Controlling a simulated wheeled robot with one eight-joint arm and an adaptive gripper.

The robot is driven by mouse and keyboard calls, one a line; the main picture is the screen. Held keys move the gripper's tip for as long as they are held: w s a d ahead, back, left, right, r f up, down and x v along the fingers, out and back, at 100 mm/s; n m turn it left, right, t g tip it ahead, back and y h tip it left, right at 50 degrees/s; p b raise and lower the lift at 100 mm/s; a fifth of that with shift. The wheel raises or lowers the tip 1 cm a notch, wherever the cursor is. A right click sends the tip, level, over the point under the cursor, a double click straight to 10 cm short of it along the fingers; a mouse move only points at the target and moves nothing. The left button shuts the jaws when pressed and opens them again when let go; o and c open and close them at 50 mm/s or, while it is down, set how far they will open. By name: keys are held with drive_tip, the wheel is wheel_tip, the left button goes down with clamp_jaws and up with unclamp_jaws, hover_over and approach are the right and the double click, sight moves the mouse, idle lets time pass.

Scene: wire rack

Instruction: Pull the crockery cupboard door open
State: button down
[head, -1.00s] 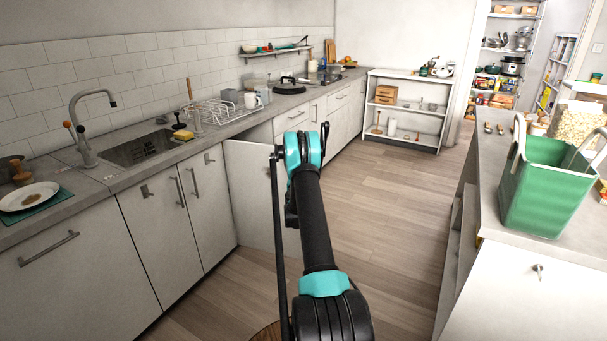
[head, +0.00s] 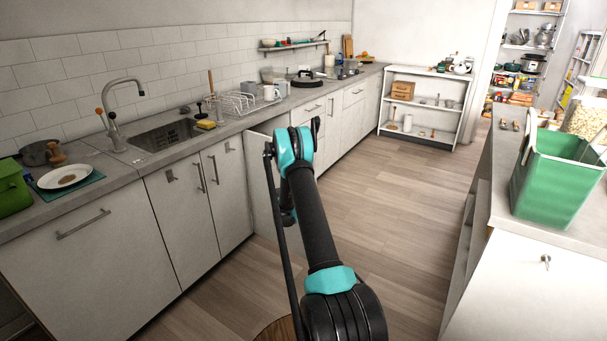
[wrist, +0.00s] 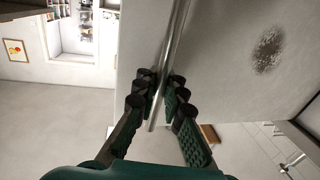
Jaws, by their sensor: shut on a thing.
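The crockery cupboard door (head: 259,185) is a pale panel in the head view, standing out from the counter front beyond my arm. My arm hides part of it. In the wrist view the door (wrist: 225,60) fills the upper right, with a dark speckled patch on its face. A metal bar handle (wrist: 177,40) runs along it. My gripper (wrist: 161,95) is shut on the handle, with the bar between its dark ribbed fingers. In the head view the fingers are hidden behind my arm.
A counter with sink (head: 165,136) and closed lower doors (head: 190,210) runs along the left. A green basket (head: 557,175) stands on the right-hand island (head: 510,280). A low open shelf (head: 430,105) is at the back. Wooden floor (head: 390,210) is clear between.

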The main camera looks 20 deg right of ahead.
drive_tip(key=c, duration=1.8)
unclamp_jaws()
drive_tip(key=shift+s+d, duration=0.2)
drive_tip(key=shift+d, duration=0.1)
drive_tip(key=shift+o, duration=1)
drive_tip(key=shift+w+a, duration=0.1)
drive_tip(key=shift+a, duration=0.15)
drive_tip(key=v, duration=1.2)
